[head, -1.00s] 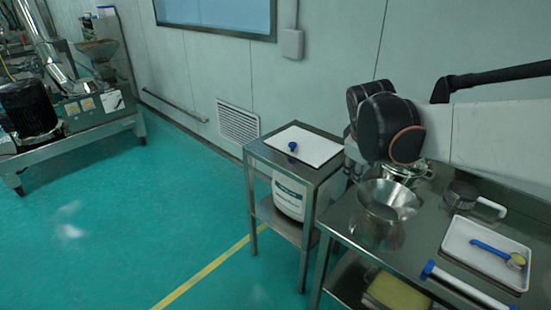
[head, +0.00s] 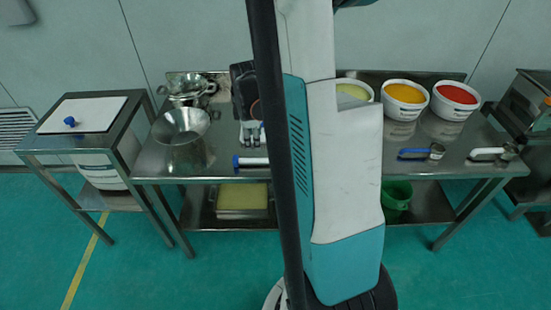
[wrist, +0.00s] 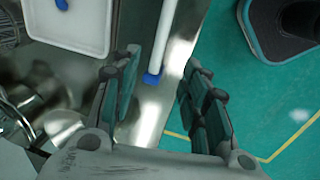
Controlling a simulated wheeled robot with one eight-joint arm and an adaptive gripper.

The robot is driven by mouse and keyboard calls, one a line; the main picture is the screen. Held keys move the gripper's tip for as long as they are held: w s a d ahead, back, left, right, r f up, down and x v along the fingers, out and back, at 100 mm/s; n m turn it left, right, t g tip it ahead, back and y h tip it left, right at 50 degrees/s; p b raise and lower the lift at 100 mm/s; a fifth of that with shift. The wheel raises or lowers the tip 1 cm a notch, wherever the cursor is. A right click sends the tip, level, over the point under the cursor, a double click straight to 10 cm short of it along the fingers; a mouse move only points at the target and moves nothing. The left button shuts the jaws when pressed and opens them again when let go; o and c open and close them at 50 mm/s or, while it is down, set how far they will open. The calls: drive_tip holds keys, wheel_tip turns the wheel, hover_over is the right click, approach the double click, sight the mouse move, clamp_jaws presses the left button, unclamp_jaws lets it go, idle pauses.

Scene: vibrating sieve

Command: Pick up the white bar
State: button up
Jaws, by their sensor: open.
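The white bar (head: 254,161) lies near the front edge of the steel table (head: 160,165), with a blue end at its left. My arm hides its right part in the head view. In the wrist view the white bar (wrist: 172,30) runs up out of the picture, its blue end nearest me. My gripper (head: 249,140) points down just behind the bar in the head view. In the wrist view my gripper (wrist: 160,80) is open, and the bar's blue end shows between its fingers. I cannot tell the height gap; nothing is held.
A steel funnel bowl (head: 181,122) stands left of my gripper. Yellow, orange (head: 404,95) and red (head: 457,95) tubs stand at right. A side table (head: 45,140) is at far left.

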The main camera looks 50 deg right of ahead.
drive_tip(key=b, duration=0.3)
hover_over(257, 159)
drive_tip(key=a, duration=0.1)
wheel_tip(257, 159, down, 8)
drive_tip(key=shift+s, duration=0.15)
drive_tip(key=f+b, duration=0.1)
drive_tip(key=f, duration=0.1)
drive_tip(key=d+f+b, duration=0.1)
drive_tip(key=f, duration=0.2)
clamp_jaws()
